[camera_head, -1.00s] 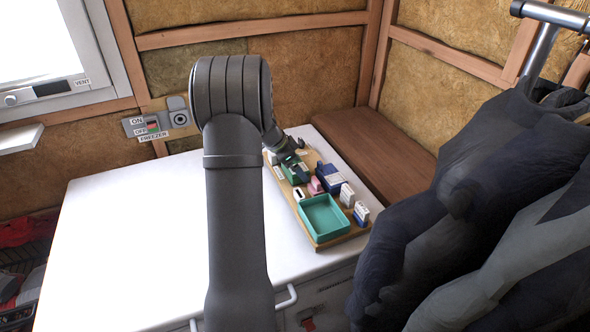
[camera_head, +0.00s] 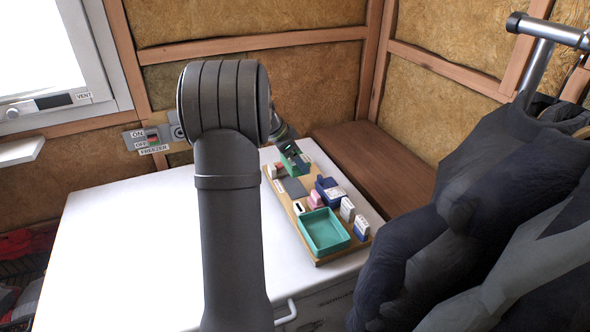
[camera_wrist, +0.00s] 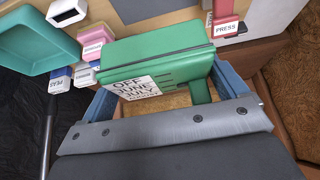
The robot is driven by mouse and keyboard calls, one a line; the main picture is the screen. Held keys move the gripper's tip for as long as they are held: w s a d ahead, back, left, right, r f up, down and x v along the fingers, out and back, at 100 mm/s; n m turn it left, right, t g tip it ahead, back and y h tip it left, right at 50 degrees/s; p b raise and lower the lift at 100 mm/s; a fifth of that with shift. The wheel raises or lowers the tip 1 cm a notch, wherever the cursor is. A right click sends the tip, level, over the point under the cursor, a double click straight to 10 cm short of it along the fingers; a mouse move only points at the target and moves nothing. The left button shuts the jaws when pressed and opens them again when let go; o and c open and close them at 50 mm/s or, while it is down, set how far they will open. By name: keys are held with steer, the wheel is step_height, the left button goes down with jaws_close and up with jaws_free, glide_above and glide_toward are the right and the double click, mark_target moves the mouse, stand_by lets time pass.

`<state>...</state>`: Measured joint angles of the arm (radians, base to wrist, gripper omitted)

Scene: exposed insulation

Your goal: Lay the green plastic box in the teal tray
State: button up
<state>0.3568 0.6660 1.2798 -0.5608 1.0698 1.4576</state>
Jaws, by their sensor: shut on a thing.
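The green plastic box (camera_wrist: 170,65) is between the jaws of my gripper (camera_wrist: 165,95) in the wrist view, with a white label reading "OFF JUNE JULY" on its side. In the head view the green box (camera_head: 294,158) shows at the far end of the wooden board, held above it, partly hidden by my gripper (camera_head: 291,148). The teal tray (camera_head: 324,232) is at the near end of the board and its floor is bare. Part of the tray also shows at the upper left of the wrist view (camera_wrist: 42,52). The box is apart from the tray.
Between box and tray on the board stand a white block (camera_head: 298,208), a pink item (camera_head: 315,200) and a dark blue box (camera_head: 326,188). White cartons (camera_head: 347,209) stand right of the tray. Dark clothes (camera_head: 430,220) hang at the right. The white freezer top (camera_head: 140,230) is clear at left.

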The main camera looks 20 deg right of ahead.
steer(key=s, duration=2.1)
steer(key=shift+a+f, duration=0.15)
steer(key=shift+f, duration=1.6)
steer(key=shift+a+f, duration=0.1)
steer(key=shift+f, duration=1.65)
steer(key=o, duration=0.9)
step_height(320, 180, up, 8)
